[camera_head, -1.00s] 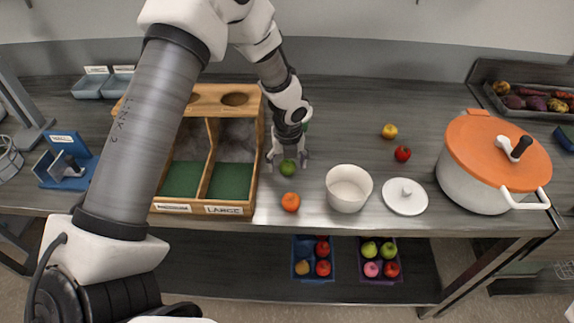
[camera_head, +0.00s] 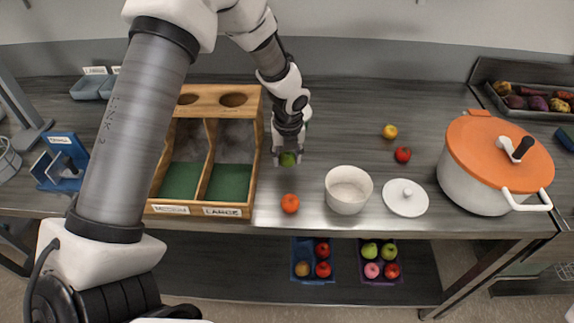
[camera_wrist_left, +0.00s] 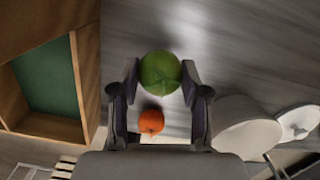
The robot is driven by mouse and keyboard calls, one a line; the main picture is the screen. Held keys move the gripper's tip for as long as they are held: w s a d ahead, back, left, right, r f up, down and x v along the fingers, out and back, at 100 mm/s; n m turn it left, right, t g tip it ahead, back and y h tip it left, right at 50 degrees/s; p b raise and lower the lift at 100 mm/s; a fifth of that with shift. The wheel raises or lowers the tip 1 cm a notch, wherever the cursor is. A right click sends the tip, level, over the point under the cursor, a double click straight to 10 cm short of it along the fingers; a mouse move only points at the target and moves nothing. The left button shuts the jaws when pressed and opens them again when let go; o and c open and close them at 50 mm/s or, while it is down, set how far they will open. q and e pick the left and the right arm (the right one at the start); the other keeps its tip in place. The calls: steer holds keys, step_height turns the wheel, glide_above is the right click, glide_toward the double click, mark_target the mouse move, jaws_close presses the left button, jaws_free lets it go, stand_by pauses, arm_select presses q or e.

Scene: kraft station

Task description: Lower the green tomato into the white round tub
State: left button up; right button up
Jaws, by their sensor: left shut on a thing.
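The green tomato (camera_head: 287,159) is between the fingers of my left gripper (camera_head: 288,157), which is shut on it. In the left wrist view the green tomato (camera_wrist_left: 160,73) sits between the fingertips of the gripper (camera_wrist_left: 160,82). The white round tub (camera_head: 348,190) stands open and looks empty on the counter, to the right of the gripper. It also shows in the left wrist view (camera_wrist_left: 245,130) at the lower right. The tomato appears a little above the counter, apart from the tub. My right gripper is not in view.
An orange-red tomato (camera_head: 290,203) lies left of the tub. A white lid (camera_head: 405,198) lies right of it, beside a large pot (camera_head: 478,185). A wooden divided box (camera_head: 250,185) stands left. Red (camera_head: 403,154) and yellow (camera_head: 390,131) produce lie behind the lid.

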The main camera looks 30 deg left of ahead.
arm_select(q)
steer(key=r, duration=0.7)
steer(key=shift+d+r+p, duration=0.2)
steer(key=shift+d+p, duration=0.15)
steer(key=d+r+p, duration=0.4)
steer(key=d+p, duration=0.2)
steer(key=p, duration=0.8)
glide_above(355, 200)
step_height(355, 200, down, 4)
steer(key=shift+w+f, duration=0.1)
steer(key=shift+w, duration=0.05)
steer(key=shift+f, duration=0.1)
steer(key=shift+f+b, duration=1.15)
steer(key=shift+f, duration=1.3)
steer(key=shift+f, duration=0.15)
